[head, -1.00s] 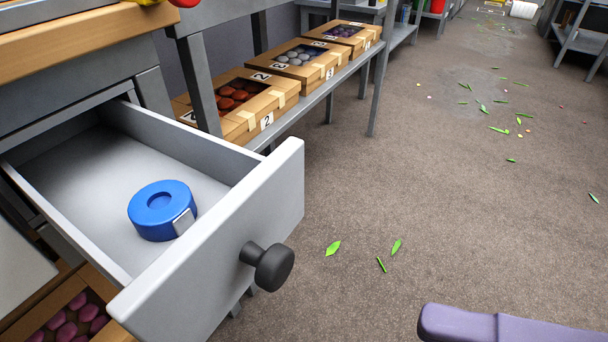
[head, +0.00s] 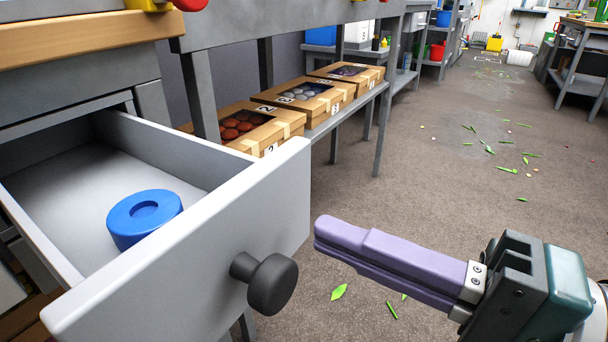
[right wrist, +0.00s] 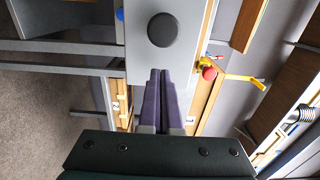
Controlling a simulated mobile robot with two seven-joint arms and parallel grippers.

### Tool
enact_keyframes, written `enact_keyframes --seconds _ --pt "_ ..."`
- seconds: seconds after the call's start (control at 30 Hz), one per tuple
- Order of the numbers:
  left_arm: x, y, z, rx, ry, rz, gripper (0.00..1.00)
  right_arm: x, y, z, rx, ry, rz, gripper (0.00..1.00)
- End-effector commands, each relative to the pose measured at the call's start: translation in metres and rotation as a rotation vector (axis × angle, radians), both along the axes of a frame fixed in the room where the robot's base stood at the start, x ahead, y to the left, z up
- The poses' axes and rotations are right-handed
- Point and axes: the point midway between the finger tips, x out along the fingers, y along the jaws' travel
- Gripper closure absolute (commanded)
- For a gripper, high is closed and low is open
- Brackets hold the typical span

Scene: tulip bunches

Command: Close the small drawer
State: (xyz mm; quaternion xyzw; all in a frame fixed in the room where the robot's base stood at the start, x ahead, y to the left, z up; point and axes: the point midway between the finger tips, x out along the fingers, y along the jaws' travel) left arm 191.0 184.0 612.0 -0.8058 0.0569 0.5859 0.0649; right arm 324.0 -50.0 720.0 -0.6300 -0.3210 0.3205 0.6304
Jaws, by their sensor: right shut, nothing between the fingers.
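The small drawer (head: 215,255) is a light grey box pulled out from the bench, with a dark round knob (head: 268,283) on its front. A blue round tape roll (head: 145,217) lies inside it. My right gripper (head: 322,232) has purple fingers, shut and empty. In the head view its tips are just right of the drawer front, near the knob; I cannot tell whether they touch it. In the right wrist view the shut fingers (right wrist: 161,75) point toward the drawer front (right wrist: 137,50), below the knob (right wrist: 162,30). My left gripper is not in view.
Brown boxes (head: 320,105) with numbered labels stand on a low shelf behind the drawer. The wooden bench top (head: 80,38) is above the drawer. The brown floor (head: 450,210) at the right is mostly clear, with scattered green leaves (head: 339,291).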

Motion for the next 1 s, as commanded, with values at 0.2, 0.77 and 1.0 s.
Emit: enact_keyframes --seconds 0.2,0.77,1.0 --pt "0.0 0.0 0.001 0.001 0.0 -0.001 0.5 0.013 0.018 0.0 0.001 -0.001 0.001 1.0" --pt "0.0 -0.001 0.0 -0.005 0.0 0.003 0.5 0.017 0.024 0.0 -0.001 -0.001 0.001 1.0" --pt "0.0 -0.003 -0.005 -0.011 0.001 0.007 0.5 0.036 0.051 0.0 0.002 -0.004 0.002 1.0"
